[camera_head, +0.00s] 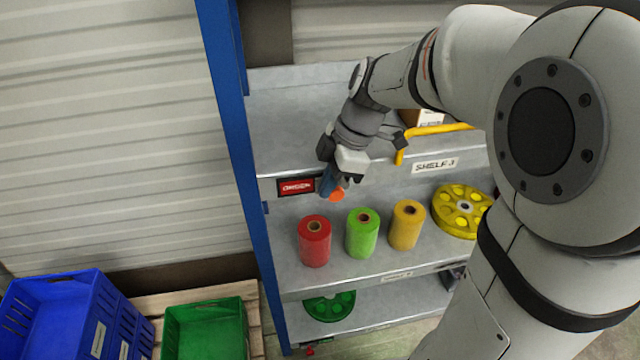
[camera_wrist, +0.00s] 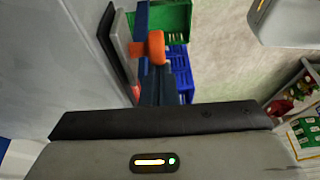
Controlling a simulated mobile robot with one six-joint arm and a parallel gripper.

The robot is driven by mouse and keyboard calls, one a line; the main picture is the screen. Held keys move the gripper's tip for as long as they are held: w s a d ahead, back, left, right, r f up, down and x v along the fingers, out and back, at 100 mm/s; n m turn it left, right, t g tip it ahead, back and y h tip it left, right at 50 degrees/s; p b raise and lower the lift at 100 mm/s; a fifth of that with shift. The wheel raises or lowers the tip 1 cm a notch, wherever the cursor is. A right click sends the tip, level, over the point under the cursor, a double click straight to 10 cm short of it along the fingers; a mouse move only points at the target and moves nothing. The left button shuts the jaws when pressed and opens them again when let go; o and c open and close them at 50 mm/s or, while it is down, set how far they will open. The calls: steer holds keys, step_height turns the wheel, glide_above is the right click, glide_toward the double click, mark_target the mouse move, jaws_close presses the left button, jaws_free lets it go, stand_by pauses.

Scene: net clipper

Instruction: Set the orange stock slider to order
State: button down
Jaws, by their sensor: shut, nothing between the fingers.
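The orange slider (camera_head: 337,195) shows just under my gripper at the front edge of the upper shelf. It lies to the right of a red sign (camera_head: 297,187) whose small text looks like "ORDER". In the wrist view, the orange slider (camera_wrist: 156,47) is a rounded knob at the tips of my dark fingers. My gripper (camera_head: 329,185) is shut with nothing between its fingers, close beside the slider. I cannot tell whether they touch. My gripper also shows in the wrist view (camera_wrist: 158,75). The slider's track is partly hidden by the gripper.
Red (camera_head: 315,242), green (camera_head: 362,234) and yellow (camera_head: 407,225) spools stand on the shelf below, beside a yellow wheel (camera_head: 462,210). A blue post (camera_head: 236,130) rises left of the sign. Blue (camera_head: 50,320) and green (camera_head: 205,330) crates stand at lower left.

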steer(key=a, duration=0.1)
steer(key=a+r, duration=0.1)
steer(key=a, duration=0.1)
steer(key=shift+s+a, duration=0.2)
steer(key=v, duration=1)
steer(key=shift+a+b, duration=0.2)
steer(key=shift+b, duration=0.15)
steer(key=s+d+f+m+t+h, duration=0.3)
steer(key=s+d+f+m, duration=0.6)
steer(key=m, duration=1)
steer(key=s+f+h, duration=0.1)
steer(key=s+f, duration=0.1)
steer(key=s, duration=0.1)
